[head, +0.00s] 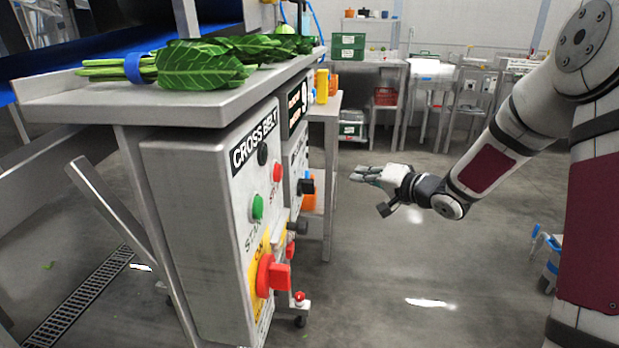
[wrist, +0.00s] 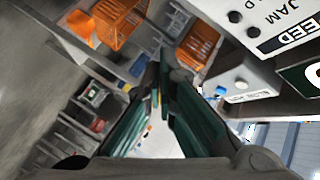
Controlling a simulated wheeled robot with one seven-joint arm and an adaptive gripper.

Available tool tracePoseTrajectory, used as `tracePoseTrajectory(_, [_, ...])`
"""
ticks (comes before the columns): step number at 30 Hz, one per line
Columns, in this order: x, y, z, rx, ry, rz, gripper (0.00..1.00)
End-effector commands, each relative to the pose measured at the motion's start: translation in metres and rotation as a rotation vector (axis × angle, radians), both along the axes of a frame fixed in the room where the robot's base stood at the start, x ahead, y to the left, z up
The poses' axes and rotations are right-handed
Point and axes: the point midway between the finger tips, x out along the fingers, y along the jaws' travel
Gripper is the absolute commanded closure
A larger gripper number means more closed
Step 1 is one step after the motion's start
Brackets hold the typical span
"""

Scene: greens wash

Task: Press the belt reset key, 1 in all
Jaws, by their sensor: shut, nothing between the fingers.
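The cross belt control box (head: 215,225) hangs under the steel table at left in the head view. Its front carries a black knob (head: 263,154), a red button (head: 277,172), a green button (head: 257,207) and a red switch on a yellow plate (head: 272,276). I cannot tell which control is the belt reset key. My gripper (head: 358,174) is shut and empty, to the right of the boxes and apart from them. In the wrist view its dark green fingers (wrist: 163,80) point at a background with a white box bearing a blue button (wrist: 219,90).
A second control box (head: 297,165) stands just behind the first. Leafy greens with a blue band (head: 200,65) lie on the table (head: 60,105). In the wrist view a panel labelled JAM and FEED (wrist: 270,22) is at upper right, an orange crate (wrist: 120,22) at upper left. Open floor lies right.

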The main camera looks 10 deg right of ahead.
Motion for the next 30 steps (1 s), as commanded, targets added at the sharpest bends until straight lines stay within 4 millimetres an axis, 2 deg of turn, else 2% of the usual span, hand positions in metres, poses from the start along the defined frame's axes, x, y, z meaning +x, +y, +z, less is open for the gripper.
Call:
tracePoseTrajectory(5, [0.0,0.001,0.0,-0.001,0.0,0.0,1.0])
tracePoseTrajectory(10, [0.004,0.01,-0.001,-0.003,-0.002,0.001,1.0])
tracePoseTrajectory(22, [0.018,0.06,-0.002,-0.004,-0.002,0.002,1.0])
tracePoseTrajectory(30, [0.026,0.08,0.0,-0.002,0.0,0.0,1.0])
